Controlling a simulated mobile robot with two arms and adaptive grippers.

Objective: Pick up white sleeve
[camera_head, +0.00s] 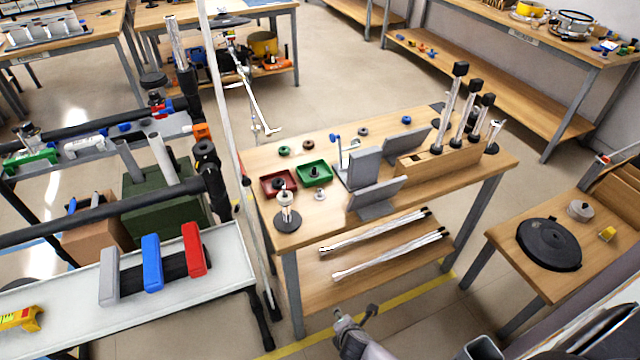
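I cannot tell for sure which thing is the white sleeve. A white tubular piece (85,146) lies on the grey bench at the left, between a green piece (30,158) and a red-and-blue one. A pale upright piece on a dark round base (286,208) stands at the front left corner of the middle wooden table (400,222). No gripper fingers can be made out. Grey, arm-like parts show at the bottom edge, and I cannot tell whether they are mine.
The middle table also holds a red tray (279,183), a green tray (313,172), grey plates and a wooden block (452,160) with upright rods. Long rods lie on its lower shelf. A white bench (200,290) bears grey, blue and red blocks. Floor shows behind the middle table.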

